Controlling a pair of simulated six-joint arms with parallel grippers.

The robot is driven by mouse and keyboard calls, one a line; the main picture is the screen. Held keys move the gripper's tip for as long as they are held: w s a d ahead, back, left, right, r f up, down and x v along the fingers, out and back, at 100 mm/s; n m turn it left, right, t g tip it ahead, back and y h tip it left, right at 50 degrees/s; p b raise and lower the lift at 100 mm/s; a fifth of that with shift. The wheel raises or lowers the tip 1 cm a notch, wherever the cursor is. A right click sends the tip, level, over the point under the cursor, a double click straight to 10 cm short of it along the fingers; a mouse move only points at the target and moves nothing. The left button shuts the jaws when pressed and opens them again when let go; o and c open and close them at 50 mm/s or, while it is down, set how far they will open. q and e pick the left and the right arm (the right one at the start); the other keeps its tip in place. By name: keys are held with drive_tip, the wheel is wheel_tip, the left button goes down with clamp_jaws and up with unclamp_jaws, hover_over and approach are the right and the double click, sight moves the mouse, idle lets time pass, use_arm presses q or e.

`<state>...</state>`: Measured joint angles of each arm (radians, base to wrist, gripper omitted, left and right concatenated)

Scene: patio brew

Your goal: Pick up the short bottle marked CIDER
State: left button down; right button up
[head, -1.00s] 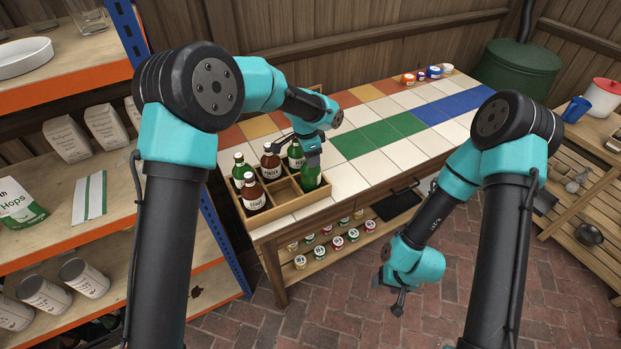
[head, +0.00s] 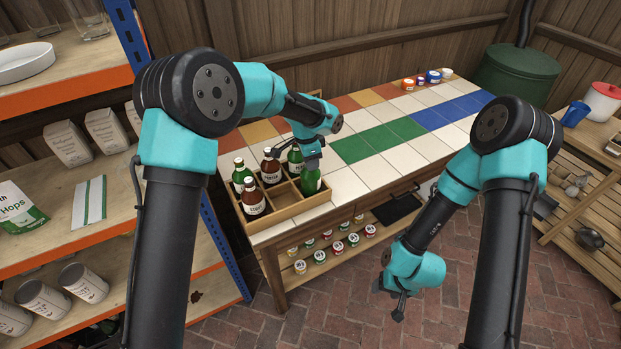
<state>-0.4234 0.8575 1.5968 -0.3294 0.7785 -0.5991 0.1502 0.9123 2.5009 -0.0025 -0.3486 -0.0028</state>
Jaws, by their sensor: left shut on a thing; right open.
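A wooden crate (head: 290,212) with compartments stands at the near left end of the tiled table. My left gripper (head: 312,163) is shut on a green bottle (head: 311,184) at the crate's right side. Its pale label is only partly seen and I cannot read it; I cannot tell whether its base is clear of the crate floor. Another green bottle (head: 242,176), a green bottle (head: 295,158) behind the gripper and two brown bottles (head: 271,168) (head: 253,198) stand in other compartments. Their label words are too small to read surely. My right gripper (head: 398,306) is open and empty, low over the brick floor.
The tiled table (head: 400,158) is mostly clear, with small tubs (head: 420,80) at its far end. Several small jars (head: 338,246) and a dark tray (head: 398,208) are on its lower shelf. A stocked shelf rack (head: 95,240) stands close on the left.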

use_arm(q)
drive_tip(key=shift+r, duration=0.2)
wheel_tip(320, 180, up, 10)
drive_tip(key=shift+f, duration=0.15)
idle(0.7)
